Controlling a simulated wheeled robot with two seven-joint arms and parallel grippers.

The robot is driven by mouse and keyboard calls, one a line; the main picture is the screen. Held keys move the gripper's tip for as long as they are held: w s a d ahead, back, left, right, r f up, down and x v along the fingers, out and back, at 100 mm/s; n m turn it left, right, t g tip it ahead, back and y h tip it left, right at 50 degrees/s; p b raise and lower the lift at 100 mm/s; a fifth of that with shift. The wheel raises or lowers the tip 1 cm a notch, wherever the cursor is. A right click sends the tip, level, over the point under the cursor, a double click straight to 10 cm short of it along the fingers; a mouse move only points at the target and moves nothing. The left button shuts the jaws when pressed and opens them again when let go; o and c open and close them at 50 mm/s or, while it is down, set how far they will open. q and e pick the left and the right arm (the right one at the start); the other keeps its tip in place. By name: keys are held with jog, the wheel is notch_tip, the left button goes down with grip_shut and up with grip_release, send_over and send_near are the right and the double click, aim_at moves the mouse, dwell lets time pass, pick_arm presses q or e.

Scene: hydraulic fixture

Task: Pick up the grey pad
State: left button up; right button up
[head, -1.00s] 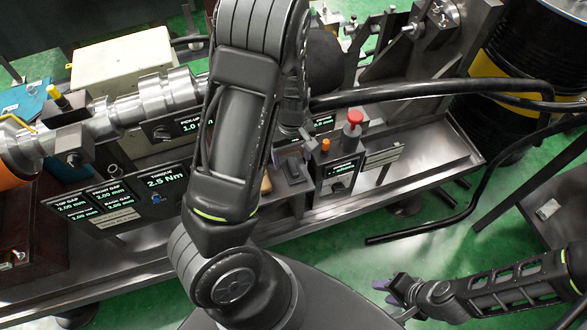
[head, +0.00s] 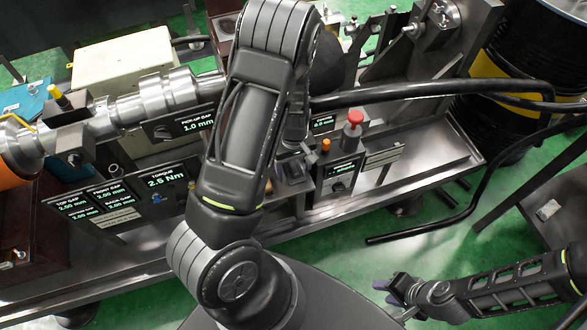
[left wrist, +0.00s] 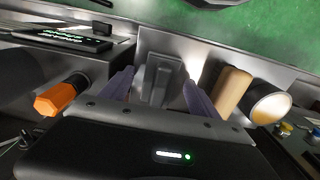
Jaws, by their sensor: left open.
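The grey pad (left wrist: 162,76) is a dark grey block in the left wrist view. It lies between the two purple fingers of my open left gripper (left wrist: 159,80), with a visible gap on each side. In the head view the pad (head: 294,170) sits near the front of the bench, right of my left forearm.
A tan cylindrical handle (left wrist: 232,90) stands close beside the right finger, and an orange knob (left wrist: 60,97) is left of the gripper. A panel with a red button (head: 354,118) is right of the pad. A thick black hose (head: 430,90) crosses behind it.

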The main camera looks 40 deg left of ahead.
dwell(0.4)
pick_arm(q)
jog(key=c, duration=1.5)
jog(key=shift+r, duration=0.1)
notch_tip(320, 180, up, 28)
jog(key=p, duration=0.4)
jog(key=shift+p, duration=0.3)
